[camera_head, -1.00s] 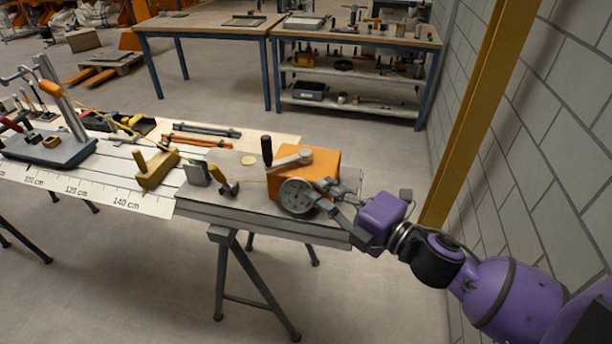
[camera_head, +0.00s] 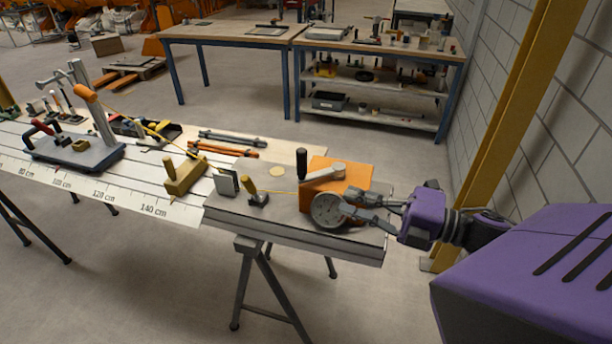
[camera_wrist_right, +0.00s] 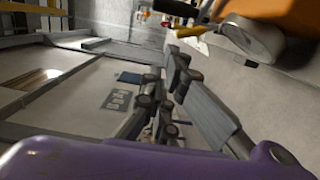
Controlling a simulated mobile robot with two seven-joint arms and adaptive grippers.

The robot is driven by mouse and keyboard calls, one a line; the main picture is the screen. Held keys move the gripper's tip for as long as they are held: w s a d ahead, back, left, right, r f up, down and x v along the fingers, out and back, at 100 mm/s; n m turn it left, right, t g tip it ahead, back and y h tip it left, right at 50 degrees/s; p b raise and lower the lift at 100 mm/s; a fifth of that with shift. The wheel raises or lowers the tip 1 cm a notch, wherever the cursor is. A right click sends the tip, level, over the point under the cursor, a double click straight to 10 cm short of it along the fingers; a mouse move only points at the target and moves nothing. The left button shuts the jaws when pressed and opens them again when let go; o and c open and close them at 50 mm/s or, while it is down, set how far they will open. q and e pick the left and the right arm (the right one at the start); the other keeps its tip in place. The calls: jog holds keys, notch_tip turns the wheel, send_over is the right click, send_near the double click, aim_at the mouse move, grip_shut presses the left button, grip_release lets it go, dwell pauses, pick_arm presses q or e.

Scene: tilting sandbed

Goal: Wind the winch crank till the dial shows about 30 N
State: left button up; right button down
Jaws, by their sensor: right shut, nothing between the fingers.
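The orange winch (camera_head: 345,177) stands near the right end of the bench. Its grey crank arm (camera_head: 322,173) lies across the top, with the upright black handle (camera_head: 301,163) at its left end. The round dial (camera_head: 327,210) is on its front; its reading is too small to make out. My right gripper (camera_head: 350,206) is shut and empty, its fingertips just right of the dial and apart from the handle; contact with the winch cannot be told. In the right wrist view the dial (camera_wrist_right: 254,40) and handle (camera_wrist_right: 174,8) show beyond the fingers (camera_wrist_right: 172,72). My left gripper is out of view.
A yellow rope runs left from the winch area to a post (camera_head: 103,118) on a grey base. A yellow-handled block (camera_head: 185,175) and small metal parts (camera_head: 227,183) sit left of the winch. A yellow column (camera_head: 490,130) and block wall stand at the right.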

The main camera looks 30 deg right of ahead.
jog(key=w+a, duration=0.3)
jog(key=w, duration=0.7)
jog(key=shift+w+a+p, duration=0.15)
jog(key=shift+w+p, duration=0.05)
jog(key=shift+p, duration=0.1)
